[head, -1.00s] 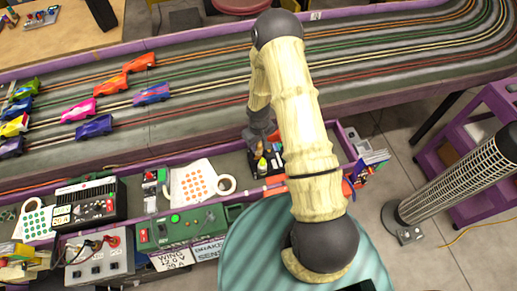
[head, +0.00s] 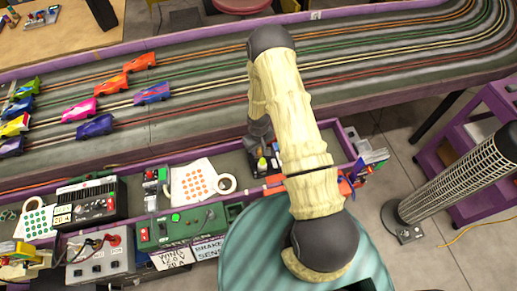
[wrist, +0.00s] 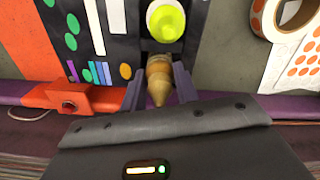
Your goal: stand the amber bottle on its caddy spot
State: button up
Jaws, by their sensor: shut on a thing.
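In the wrist view my gripper (wrist: 160,74) is shut on the amber bottle (wrist: 158,82), with one finger on each side of its tapered, wood-coloured upper part. The bottle's lower part is hidden, and I cannot tell whether it touches anything below. A yellow-green round-topped bottle (wrist: 166,20) stands just beyond it, over the dark caddy area. In the head view my gripper (head: 258,140) is over the caddy (head: 277,161), where the yellow-green bottle (head: 262,164) shows. The amber bottle cannot be made out there.
The slot track (head: 200,75) with several cars runs behind.

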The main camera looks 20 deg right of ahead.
jog(key=shift+s+f, duration=0.1)
jog(key=shift+f, duration=0.2)
jog(key=shift+s+f+b, duration=0.2)
jog(key=shift+f+b, duration=0.1)
jog(key=shift+b, duration=0.05)
jog(key=o, duration=1)
jog(key=shift+w+r+p, duration=0.1)
jog(key=shift+r+p, duration=0.55)
jog(key=shift+o, duration=0.3)
jog(key=shift+w+r+b, duration=0.2)
jog(key=shift+b, duration=0.1)
notch_tip(320, 180, up, 12)
jog(key=shift+f+b, duration=0.15)
jog(key=shift+b, duration=0.55)
